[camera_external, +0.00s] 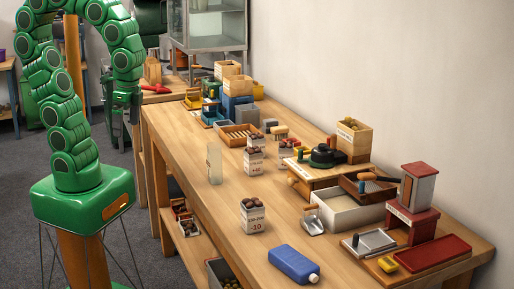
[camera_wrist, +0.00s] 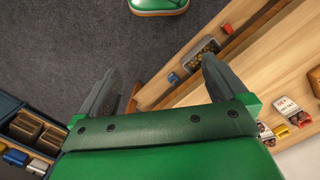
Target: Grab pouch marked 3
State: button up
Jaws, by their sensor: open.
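Several white pouches of chestnuts stand on the wooden bench. The front pouch (camera_external: 253,216) has a label that seems to read 10. Another pouch (camera_external: 253,161) stands farther back, with a further one (camera_external: 288,150) to its right. Their markings are too small to read, so I cannot tell which is marked 3. In the wrist view, a white pouch (camera_wrist: 287,107) with chestnuts shows at the right edge, its label unreadable. My gripper (camera_wrist: 158,85) is open and empty, its fingers wide apart. In the external view it hangs off the bench's left side (camera_external: 125,108), apart from the pouches.
The bench (camera_external: 185,150) is bare along its left side. A clear bottle (camera_external: 214,163) and a blue bottle (camera_external: 294,263) stand or lie near the pouches. A scoop (camera_external: 313,222), a white tray (camera_external: 345,212) and a red-topped device (camera_external: 417,195) crowd the right.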

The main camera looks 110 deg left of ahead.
jog(key=shift+m, duration=0.8)
jog(key=s, duration=0.1)
jog(key=s+d+f, duration=0.1)
jog(key=s, duration=0.1)
jog(key=s+d, duration=0.1)
jog(key=s, duration=0.1)
jog(key=shift+s+f, duration=0.1)
jog(key=shift+f, duration=0.05)
jog(key=c, duration=0.5)
